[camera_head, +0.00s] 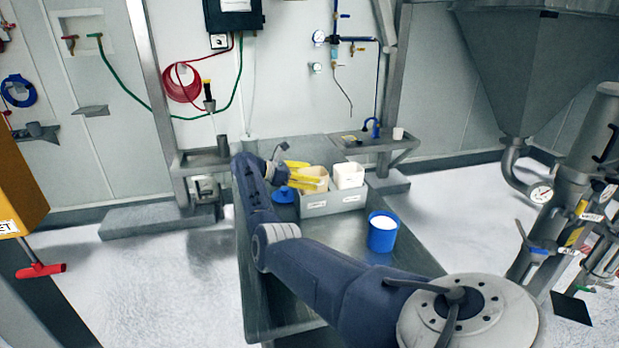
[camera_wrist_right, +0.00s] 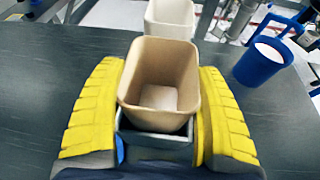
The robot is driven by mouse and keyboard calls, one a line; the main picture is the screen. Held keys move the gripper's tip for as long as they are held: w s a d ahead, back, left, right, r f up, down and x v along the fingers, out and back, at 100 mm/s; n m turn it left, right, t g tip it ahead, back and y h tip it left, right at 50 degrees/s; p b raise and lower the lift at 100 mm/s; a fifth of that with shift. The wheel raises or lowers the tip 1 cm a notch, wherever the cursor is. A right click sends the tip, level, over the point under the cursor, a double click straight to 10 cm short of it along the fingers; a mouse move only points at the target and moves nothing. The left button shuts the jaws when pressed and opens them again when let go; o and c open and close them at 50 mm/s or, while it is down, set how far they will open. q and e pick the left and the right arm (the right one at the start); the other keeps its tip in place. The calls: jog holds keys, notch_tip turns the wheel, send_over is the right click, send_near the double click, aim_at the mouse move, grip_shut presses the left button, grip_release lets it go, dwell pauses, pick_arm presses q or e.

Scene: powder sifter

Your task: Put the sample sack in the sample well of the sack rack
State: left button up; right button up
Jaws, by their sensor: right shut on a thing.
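The sample sack, a tan open-topped sack (camera_wrist_right: 162,75), is between the two yellow fingers of my right gripper (camera_head: 302,174), which is shut on it. It shows beside the fingers in the head view (camera_head: 318,184). It is upright, with a pale bottom inside. The grey sack rack (camera_head: 333,204) has labels on its front. The sack is at the rack's left well; in the right wrist view the well's grey rim (camera_wrist_right: 153,143) shows around its lower part. How deep it sits is hidden. A white sack (camera_head: 348,175) stands in the other well. My left gripper is out of view.
A blue jug (camera_head: 382,233) of white powder stands on the dark bench (camera_head: 345,238), right of the rack. A blue round object (camera_head: 285,194) lies left of the rack. A side shelf (camera_head: 375,142) behind holds small items. The bench's front area is partly covered by my arm.

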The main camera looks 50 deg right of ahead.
dwell(0.3)
jog(key=o, duration=1.6)
jog(key=shift+f, duration=0.15)
jog(key=v, duration=1.2)
